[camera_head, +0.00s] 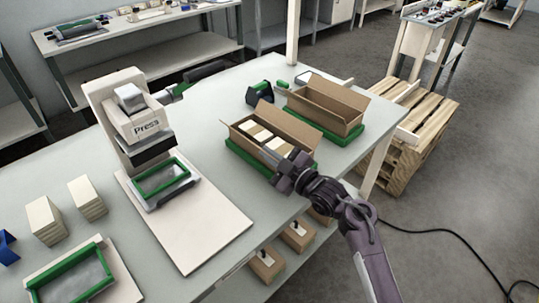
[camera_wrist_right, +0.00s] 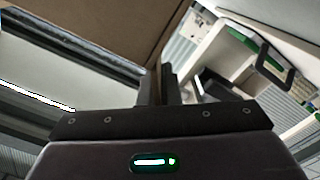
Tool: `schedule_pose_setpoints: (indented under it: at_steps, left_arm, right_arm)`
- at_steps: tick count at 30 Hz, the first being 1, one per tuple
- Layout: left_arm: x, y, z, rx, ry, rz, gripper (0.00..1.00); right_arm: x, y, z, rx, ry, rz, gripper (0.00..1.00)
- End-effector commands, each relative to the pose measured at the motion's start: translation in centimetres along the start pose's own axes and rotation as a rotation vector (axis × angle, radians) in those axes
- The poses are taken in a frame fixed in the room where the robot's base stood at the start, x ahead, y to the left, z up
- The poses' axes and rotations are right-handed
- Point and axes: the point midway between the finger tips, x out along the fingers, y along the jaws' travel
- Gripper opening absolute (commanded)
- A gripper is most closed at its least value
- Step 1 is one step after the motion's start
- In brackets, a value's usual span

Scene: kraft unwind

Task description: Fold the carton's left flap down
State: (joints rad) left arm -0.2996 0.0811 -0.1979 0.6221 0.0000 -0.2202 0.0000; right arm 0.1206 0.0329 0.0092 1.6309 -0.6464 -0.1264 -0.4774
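An open carton (camera_head: 290,121) sits in a green-edged tray (camera_head: 236,151) near the table's right side, with several pale blocks (camera_head: 257,133) inside. Its left flap (camera_head: 227,124) leans outward. My right gripper (camera_head: 270,157) is at the carton's near end, at the rim. In the right wrist view its fingers (camera_wrist_right: 160,86) are close together against a brown cardboard panel (camera_wrist_right: 90,22). I cannot tell whether a cardboard edge lies between them. My left gripper is not in view.
A second open carton (camera_head: 328,101) stands behind in another green tray. A tape dispenser (camera_head: 259,93) is beside it. A press (camera_head: 134,120) stands on a white board (camera_head: 205,232) at left. Pallets (camera_head: 412,130) are beyond the table's right edge.

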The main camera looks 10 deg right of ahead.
Motion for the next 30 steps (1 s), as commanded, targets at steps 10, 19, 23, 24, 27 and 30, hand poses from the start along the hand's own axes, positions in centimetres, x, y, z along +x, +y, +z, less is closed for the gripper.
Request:
schedule_pose_setpoints:
  at_steps: [10, 19, 23, 24, 27, 30]
  left_arm:
    - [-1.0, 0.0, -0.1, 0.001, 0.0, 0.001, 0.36]
    - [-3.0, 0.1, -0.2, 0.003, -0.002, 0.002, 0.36]
    - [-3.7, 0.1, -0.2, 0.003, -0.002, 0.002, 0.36]
    - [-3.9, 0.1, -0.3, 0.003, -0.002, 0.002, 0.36]
    - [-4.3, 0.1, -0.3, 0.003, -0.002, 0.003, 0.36]
    - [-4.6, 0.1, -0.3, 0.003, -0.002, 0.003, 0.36]
  right_arm:
    - [0.0, 0.5, -0.2, 0.085, 0.0, -0.001, 0.0]
    - [0.0, 1.4, -0.2, 0.299, 0.0, -0.002, 0.0]
    - [0.0, 1.7, 0.0, 0.394, 0.0, -0.002, 0.0]
    - [0.0, 1.8, 0.0, 0.421, 0.0, -0.001, 0.0]
    - [0.0, 2.0, 0.2, 0.483, 0.0, -0.001, 0.0]
    - [0.0, 2.2, 0.3, 0.534, 0.0, -0.001, 0.0]
